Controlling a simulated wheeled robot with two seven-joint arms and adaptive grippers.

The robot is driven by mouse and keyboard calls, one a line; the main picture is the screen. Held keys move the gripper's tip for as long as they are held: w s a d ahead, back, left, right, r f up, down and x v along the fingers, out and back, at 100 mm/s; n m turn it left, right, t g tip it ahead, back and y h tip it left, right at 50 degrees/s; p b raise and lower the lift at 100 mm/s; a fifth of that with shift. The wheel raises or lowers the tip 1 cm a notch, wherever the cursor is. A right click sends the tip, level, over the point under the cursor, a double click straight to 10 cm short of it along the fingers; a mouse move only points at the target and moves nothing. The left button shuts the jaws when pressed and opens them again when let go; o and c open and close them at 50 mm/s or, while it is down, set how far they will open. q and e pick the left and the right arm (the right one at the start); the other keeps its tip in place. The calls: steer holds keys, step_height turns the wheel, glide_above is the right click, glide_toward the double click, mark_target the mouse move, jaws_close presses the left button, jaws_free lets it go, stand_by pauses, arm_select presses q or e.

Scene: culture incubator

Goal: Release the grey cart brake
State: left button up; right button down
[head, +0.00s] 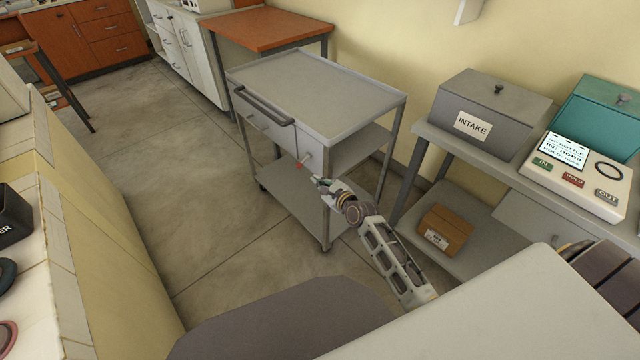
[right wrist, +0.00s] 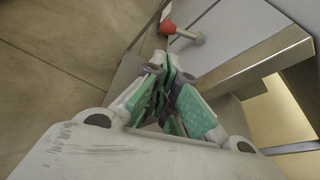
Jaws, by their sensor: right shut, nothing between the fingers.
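The grey cart (head: 335,85) stands in the middle of the head view, with a handle bar (head: 262,104) along its left end and a lower shelf (head: 300,196). A small lever with a red tip (head: 299,165) sticks out of its near front panel. In the right wrist view the red knob (right wrist: 168,27) sits on a short pale stem, just beyond my fingertips and apart from them. My right gripper (head: 318,181) is shut and empty, just below and right of the lever; it also shows in the right wrist view (right wrist: 172,75). My left gripper is not in view.
A shelf unit (head: 428,133) on the right bears a grey INTAKE box (head: 490,112), a teal box (head: 600,115) and a button console (head: 578,178). A cardboard box (head: 444,229) sits on its lower shelf. An orange-topped table (head: 270,28) stands behind the cart. Floor left of the cart is clear.

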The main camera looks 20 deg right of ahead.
mark_target(303, 162)
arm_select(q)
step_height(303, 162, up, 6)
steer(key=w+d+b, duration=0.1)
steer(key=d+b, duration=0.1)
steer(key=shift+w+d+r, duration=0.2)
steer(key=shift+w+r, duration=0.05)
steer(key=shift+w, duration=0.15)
arm_select(e)
steer(key=x, duration=0.8)
steer(key=shift+w, duration=0.25)
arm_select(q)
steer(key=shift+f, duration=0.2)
